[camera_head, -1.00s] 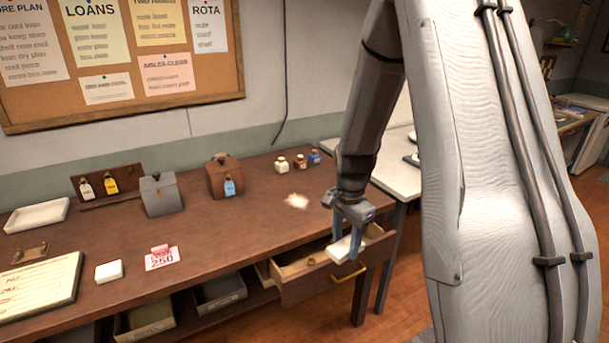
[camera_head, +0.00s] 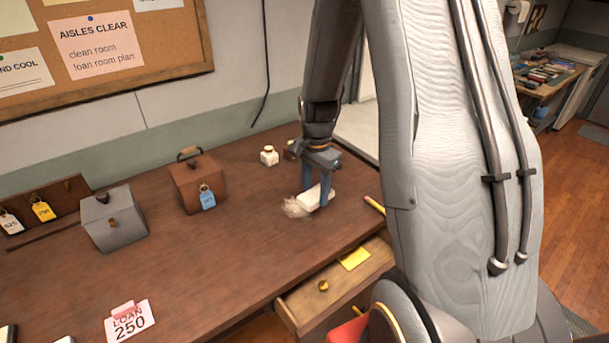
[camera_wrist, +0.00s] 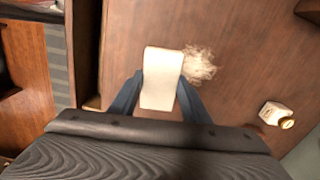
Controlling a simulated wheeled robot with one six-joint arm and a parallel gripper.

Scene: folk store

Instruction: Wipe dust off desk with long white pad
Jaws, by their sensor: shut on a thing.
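My gripper (camera_head: 317,188) is shut on the long white pad (camera_head: 316,197). It holds the pad low at the desk top, just to the right of a pale, wispy dust patch (camera_head: 294,209). In the wrist view the pad (camera_wrist: 161,78) sits between the blue fingers, and the dust (camera_wrist: 200,65) lies right beside its far end. I cannot tell whether the pad is pressed on the wood. The brown desk (camera_head: 230,245) is bare around the dust.
A white bottle (camera_head: 269,157) stands behind the gripper. A brown box (camera_head: 198,183) with a blue tag and a grey box (camera_head: 114,220) stand to the left. An open drawer (camera_head: 335,285) juts out at the front. A loan card (camera_head: 130,320) lies at the front left.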

